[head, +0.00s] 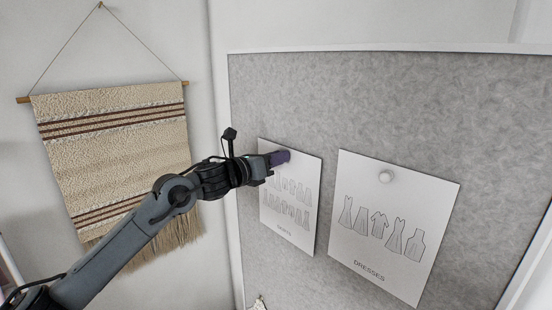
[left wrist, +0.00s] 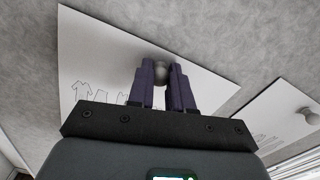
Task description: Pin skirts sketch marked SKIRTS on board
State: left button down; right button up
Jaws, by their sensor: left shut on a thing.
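A white sketch sheet (head: 284,213) with rows of small garment drawings lies against the grey board (head: 400,100), left of the DRESSES sheet. Its label is too small to read surely. My left gripper (head: 281,157) is at the top middle of this sheet. In the left wrist view, its purple fingers (left wrist: 163,80) are shut on a round grey pin (left wrist: 161,69) at the sheet (left wrist: 105,62). I cannot tell how deep the pin sits. My right gripper is not in view.
The DRESSES sheet (head: 400,215) hangs to the right with a white round pin (head: 385,177) at its top. The board has a pale frame (head: 400,48). A woven wall hanging (head: 115,135) hangs on the wall at left. The board's upper part is bare.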

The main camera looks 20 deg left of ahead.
pick_arm(q)
jog(key=shift+w+d, duration=0.1)
jog(key=shift+w, duration=0.05)
jog(key=c, duration=0.9)
grip_release()
jog(key=shift+c, duration=0.2)
